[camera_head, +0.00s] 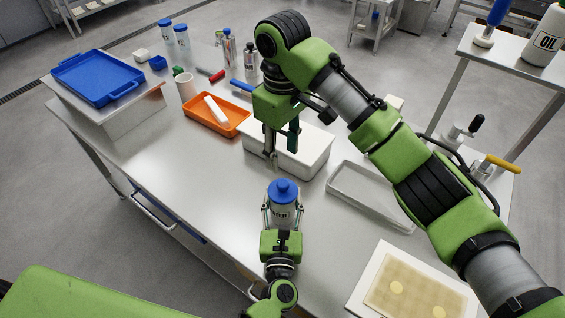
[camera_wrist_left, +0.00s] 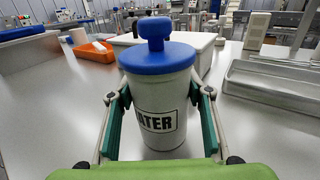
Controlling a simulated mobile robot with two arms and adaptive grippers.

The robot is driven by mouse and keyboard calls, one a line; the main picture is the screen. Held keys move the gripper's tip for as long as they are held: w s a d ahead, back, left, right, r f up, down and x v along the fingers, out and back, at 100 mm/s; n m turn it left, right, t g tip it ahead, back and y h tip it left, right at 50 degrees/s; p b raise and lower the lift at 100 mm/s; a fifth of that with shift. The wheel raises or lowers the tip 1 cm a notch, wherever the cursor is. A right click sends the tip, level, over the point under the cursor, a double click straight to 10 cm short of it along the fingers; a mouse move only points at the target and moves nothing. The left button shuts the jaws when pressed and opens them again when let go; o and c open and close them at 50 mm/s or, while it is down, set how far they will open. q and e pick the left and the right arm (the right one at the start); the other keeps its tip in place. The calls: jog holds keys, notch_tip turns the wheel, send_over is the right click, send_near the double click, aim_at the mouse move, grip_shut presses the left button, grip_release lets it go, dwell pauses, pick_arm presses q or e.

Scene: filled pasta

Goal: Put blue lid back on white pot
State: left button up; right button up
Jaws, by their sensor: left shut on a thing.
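The white pot (camera_head: 283,211), with part of a black label reading "ATER" visible in the left wrist view (camera_wrist_left: 160,100), stands upright at the table's front. The blue lid (camera_head: 283,190), with a round knob, sits on the pot's top and covers its opening; it looks level in the left wrist view (camera_wrist_left: 156,57). My left gripper (camera_head: 282,208) is shut around the pot's sides, below the lid. My right gripper (camera_head: 282,158) hangs pointing down behind the pot, apart from the lid. Its fingers look separated with nothing between them.
A white container (camera_head: 310,160) stands behind the pot, below my right gripper. An orange tray (camera_head: 203,128) is to the left, a grey metal tray (camera_head: 345,193) to the right. A board with dough (camera_head: 372,270) lies front right. The table left of the pot is clear.

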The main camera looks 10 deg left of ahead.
jog(key=shift+r, duration=0.35)
pick_arm(q)
jog(key=o, duration=1.7)
jog(key=shift+c, duration=0.2)
jog(key=s, duration=0.4)
jog(key=s+d, duration=0.1)
jog(key=s, duration=0.3)
jog(key=s+d, duration=0.1)
jog(key=s, duration=0.2)
jog(key=shift+s+d, duration=0.1)
jog(key=shift+s, duration=0.3)
